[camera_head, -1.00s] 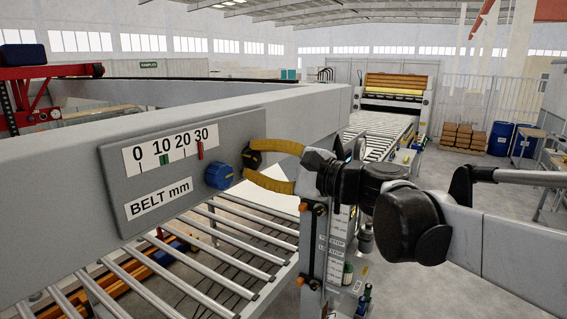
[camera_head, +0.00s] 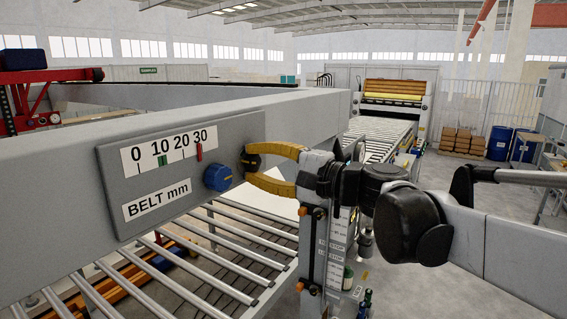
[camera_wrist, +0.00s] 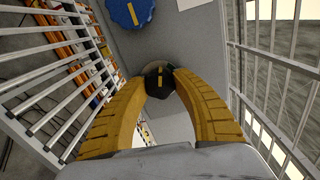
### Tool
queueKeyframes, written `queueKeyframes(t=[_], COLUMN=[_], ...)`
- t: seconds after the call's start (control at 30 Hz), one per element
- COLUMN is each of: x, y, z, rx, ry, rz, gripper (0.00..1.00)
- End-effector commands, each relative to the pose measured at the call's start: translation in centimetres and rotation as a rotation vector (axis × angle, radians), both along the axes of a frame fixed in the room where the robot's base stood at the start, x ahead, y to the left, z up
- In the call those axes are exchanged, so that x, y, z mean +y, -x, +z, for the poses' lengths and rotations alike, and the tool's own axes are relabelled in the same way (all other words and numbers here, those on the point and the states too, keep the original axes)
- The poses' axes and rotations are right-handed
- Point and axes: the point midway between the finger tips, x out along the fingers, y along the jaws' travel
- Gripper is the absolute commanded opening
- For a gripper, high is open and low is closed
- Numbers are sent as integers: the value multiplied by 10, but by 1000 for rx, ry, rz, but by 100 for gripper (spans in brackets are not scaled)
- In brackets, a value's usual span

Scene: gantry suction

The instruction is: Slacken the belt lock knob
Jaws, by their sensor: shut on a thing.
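A grey panel (camera_head: 120,165) with a BELT mm scale is on the side of a grey beam. A small black knob (camera_head: 251,162) with a yellow mark is at the panel's right end. My gripper (camera_head: 250,164) has its two yellow fingers shut on this black knob, one finger on each side. In the wrist view the black knob (camera_wrist: 158,76) sits between the fingertips. A larger blue knob (camera_head: 218,177) is just left of it, apart from the fingers; it also shows in the wrist view (camera_wrist: 130,11). No label on either knob is readable.
The scale (camera_head: 170,147) has a green marker near 10 and a red one near 30. A roller conveyor (camera_head: 200,260) runs below the beam. A post with orange knobs (camera_head: 313,250) stands below my gripper.

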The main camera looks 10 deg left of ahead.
Motion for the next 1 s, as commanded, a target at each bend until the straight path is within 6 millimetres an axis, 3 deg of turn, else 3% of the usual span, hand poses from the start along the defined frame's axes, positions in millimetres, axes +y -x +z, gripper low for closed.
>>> queueKeyframes(t=[0.1, 0.13, 0.2, 0.57, 0.67, 1.0], x=[0, 0, 0, -4, -16, -85], y=[0, 0, 0, 1, 5, 33], z=[0, 0, 0, 0, 0, 0], rx=[1, 1, 2, 2, 2, 2], ry=[-1, -1, -2, -1, -1, -1], rz=[-1, -1, -1, -2, -3, -5], gripper=[2, 39, 57, 57, 57, 57])
